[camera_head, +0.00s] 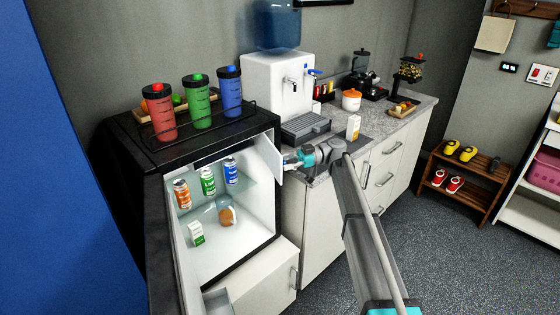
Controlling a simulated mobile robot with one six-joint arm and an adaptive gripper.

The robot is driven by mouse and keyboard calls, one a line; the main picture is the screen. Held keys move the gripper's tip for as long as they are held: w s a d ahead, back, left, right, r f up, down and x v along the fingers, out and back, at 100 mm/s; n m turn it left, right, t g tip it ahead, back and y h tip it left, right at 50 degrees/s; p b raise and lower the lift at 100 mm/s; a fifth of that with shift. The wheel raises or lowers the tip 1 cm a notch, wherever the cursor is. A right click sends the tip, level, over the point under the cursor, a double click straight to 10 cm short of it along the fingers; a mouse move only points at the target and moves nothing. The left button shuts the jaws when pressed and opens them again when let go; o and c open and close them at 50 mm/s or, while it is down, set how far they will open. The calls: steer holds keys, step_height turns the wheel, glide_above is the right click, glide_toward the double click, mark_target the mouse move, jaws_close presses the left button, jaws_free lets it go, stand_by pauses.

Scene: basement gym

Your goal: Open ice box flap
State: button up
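The small black fridge (135,155) stands open at left, its door swung out toward the lower left. A white panel (267,158), which looks like the ice box flap, stands outward at the upper right of the fridge opening, above the shelf level. My gripper (289,160) is just right of this panel, at its outer side, close to or touching it; I cannot tell which. The fingers are small and partly hidden, so their opening is unclear. The ice box interior is mostly hidden under the fridge top.
Several cans (208,181) stand on the glass shelf, with a small carton (196,233) below. Red, green and blue bottles (197,101) stand on the fridge top. A water dispenser (272,82) and coffee things are on the counter (380,125) at right. The floor (440,250) at right is clear.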

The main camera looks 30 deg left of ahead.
steer(key=shift+d, duration=0.1)
steer(key=v, duration=0.7)
steer(key=shift+w, duration=0.2)
steer(key=shift+d, duration=0.1)
stand_by(0.3)
